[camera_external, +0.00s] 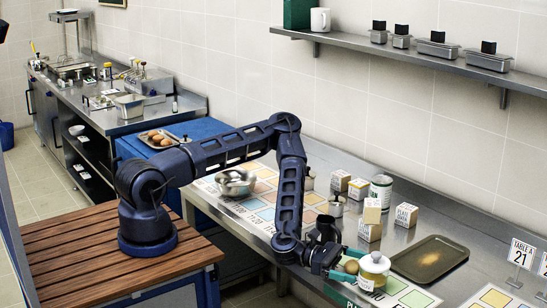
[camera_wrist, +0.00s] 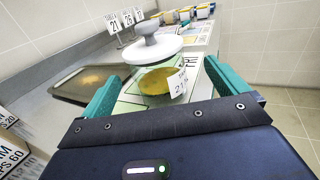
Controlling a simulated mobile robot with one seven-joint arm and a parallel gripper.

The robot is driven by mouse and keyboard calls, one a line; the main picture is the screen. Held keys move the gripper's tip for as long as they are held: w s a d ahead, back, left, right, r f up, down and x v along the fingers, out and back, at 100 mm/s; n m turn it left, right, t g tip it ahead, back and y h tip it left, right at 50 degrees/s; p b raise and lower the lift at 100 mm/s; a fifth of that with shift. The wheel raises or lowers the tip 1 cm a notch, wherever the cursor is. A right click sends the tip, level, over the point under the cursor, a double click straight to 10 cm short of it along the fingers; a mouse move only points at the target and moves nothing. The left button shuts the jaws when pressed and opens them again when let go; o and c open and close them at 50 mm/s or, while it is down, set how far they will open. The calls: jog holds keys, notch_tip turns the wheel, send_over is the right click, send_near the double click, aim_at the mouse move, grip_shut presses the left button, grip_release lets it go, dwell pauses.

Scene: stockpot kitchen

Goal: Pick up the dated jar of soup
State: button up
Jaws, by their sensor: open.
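A glass jar (camera_external: 374,270) with a white lid and yellow soup stands on the mat on the steel counter, close to its front edge. In the wrist view the jar (camera_wrist: 154,84) shows a white lid with a grey knob and a white label whose number is only partly legible. My gripper (camera_external: 350,264) is open with teal fingers at the jar's left side. In the wrist view my gripper (camera_wrist: 160,84) has one finger on either side of the jar's lower part, with gaps visible. I cannot tell how deep the jar sits between the fingers.
A dark tray (camera_external: 430,260) lies right of the jar. Labelled boxes (camera_external: 405,217) and a tall can (camera_external: 381,190) stand behind it. A table sign (camera_external: 521,254) marked 21 stands at the right. A metal bowl (camera_external: 235,182) sits farther left.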

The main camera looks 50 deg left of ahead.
aim_at(374, 269)
jog(key=shift+w+x, duration=0.1)
jog(key=shift+x, duration=1.35)
jog(key=shift+w+x, duration=0.15)
jog(key=shift+x, duration=1.3)
jog(key=shift+a+r, duration=0.1)
jog(key=c, duration=1.4)
